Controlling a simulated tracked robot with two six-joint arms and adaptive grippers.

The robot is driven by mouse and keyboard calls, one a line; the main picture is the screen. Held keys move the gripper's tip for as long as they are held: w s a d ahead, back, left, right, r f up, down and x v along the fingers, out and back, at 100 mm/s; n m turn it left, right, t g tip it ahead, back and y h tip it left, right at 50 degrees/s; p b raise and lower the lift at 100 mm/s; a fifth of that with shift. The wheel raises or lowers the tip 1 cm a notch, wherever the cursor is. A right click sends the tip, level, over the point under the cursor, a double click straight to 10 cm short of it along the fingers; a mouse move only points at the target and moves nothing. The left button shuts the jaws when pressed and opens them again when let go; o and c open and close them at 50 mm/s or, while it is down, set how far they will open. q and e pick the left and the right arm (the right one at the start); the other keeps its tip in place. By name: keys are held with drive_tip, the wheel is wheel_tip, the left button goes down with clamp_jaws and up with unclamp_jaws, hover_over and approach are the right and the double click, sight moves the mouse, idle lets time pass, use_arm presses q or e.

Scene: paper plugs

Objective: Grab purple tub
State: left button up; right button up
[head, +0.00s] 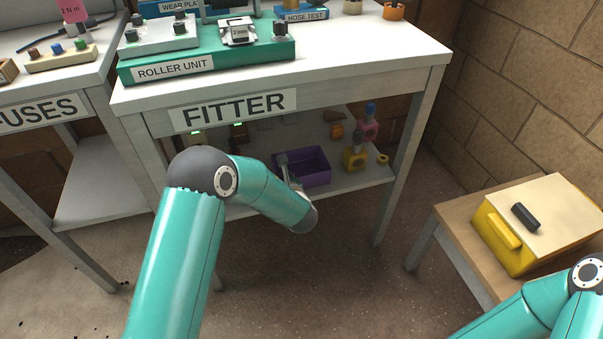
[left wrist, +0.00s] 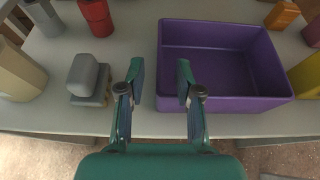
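The purple tub (head: 317,179) sits on the lower shelf of the FITTER bench. In the left wrist view the tub (left wrist: 235,103) is open-topped, looks empty inside and is right of centre. My left gripper (left wrist: 159,78) is open at the tub's near left corner. One finger shows left of the tub's left wall, the other overlaps the tub's near side; contact cannot be told. In the head view the left gripper (head: 286,162) is partly hidden by my forearm. My right arm shows at the lower right; its gripper is out of view.
On the lower shelf, a grey block piece (left wrist: 88,80) and a red piece (left wrist: 96,17) stand left of the tub. A yellow block (head: 354,158) stands to its right. The bench top (head: 365,55) is above. A yellow box (head: 500,235) rests on a side table.

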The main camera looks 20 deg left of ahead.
use_arm(q)
drive_tip(key=b+x, duration=0.1)
drive_tip(key=x, duration=0.4)
drive_tip(key=shift+w+a+f, duration=0.15)
drive_tip(key=shift+w+a, duration=0.05)
drive_tip(key=shift+w, duration=0.1)
drive_tip(key=shift+c, duration=0.3)
clamp_jaws()
